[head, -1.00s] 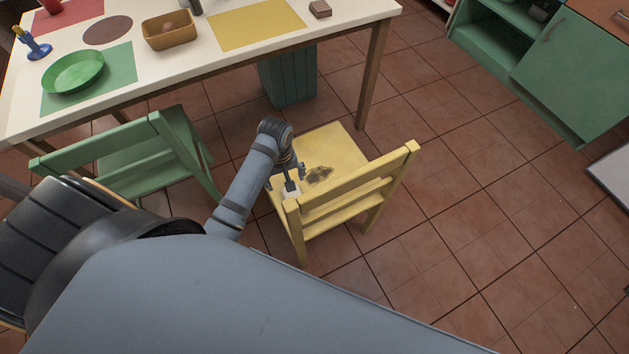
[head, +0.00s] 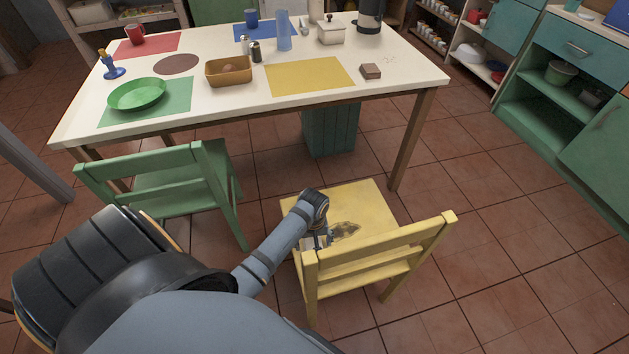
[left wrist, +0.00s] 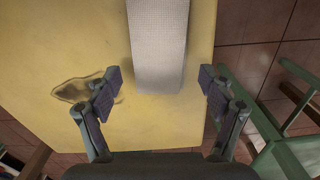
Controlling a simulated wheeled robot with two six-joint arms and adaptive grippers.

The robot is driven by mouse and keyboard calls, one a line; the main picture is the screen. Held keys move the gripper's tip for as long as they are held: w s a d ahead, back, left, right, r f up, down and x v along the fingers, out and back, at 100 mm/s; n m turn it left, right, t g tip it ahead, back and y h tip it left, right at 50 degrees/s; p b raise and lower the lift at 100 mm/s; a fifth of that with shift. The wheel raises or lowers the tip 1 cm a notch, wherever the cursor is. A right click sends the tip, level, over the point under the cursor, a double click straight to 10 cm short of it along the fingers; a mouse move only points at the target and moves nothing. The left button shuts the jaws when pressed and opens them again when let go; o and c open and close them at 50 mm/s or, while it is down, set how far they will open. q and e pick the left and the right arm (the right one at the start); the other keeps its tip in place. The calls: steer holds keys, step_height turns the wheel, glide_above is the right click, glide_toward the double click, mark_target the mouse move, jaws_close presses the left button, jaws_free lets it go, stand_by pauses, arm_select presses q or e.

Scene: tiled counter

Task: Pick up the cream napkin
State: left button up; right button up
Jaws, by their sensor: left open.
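The cream napkin (left wrist: 158,45) is a pale, woven, folded strip lying on the yellow chair's seat (left wrist: 55,30) in the left wrist view. In the head view it is mostly hidden behind my left gripper and the chair's backrest. My left gripper (left wrist: 158,82) is open over the seat, with one finger on each side of the napkin's near end and a gap on both sides. In the head view my left gripper (head: 318,240) points down at the seat's left side, just beyond the backrest. My right gripper is not in view.
The yellow backrest (head: 385,250) stands close to my left gripper. A green chair (head: 140,170) is to the left. The table (head: 215,105) behind holds placemats, a green plate (head: 137,94) and a brown basket (head: 229,71). A dark patch (left wrist: 75,90) marks the seat.

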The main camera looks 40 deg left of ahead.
arm_select(q)
steer(key=shift+f, duration=0.7)
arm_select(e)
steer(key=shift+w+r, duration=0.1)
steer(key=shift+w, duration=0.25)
arm_select(q)
steer(key=shift+r, duration=0.1)
